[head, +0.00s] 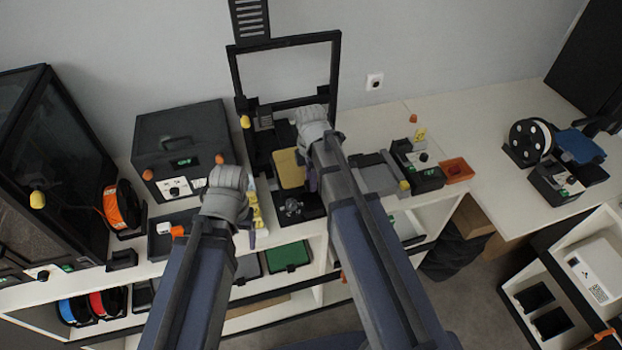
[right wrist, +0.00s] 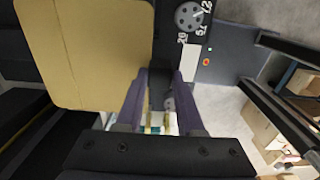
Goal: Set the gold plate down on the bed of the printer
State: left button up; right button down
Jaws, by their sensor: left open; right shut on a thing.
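The gold plate (head: 290,168) is a flat, rounded square at the open-frame black printer (head: 336,70). It fills the upper left of the right wrist view (right wrist: 85,50). My right gripper (head: 311,178) is shut on the plate at its right side; the exact grip is hard to see. The plate covers most of the printer's bed, and I cannot tell whether it touches the bed or hovers above it. My left gripper (head: 252,214) is open, left of the printer's base, beside some small yellow things.
A dark box-shaped machine (head: 182,145) stands left of the printer. A grey flat pad (head: 375,175), a control box (head: 418,168) and an orange tray (head: 457,170) lie to the right. A green plate (head: 287,256) is on the shelf below. The right-hand worktop has free room.

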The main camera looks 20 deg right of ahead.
jog(key=shift+f+b, duration=0.45)
jog(key=shift+f+b, duration=0.7)
jog(key=shift+b, duration=0.05)
jog(key=shift+c, duration=2.2)
grip_release()
jog(key=shift+r, duration=0.2)
jog(key=shift+r+p, duration=1.45)
jog(key=shift+p, duration=0.2)
notch_tip(320, 180, up, 8)
jog(key=p, duration=0.7)
jog(key=shift+p, duration=0.4)
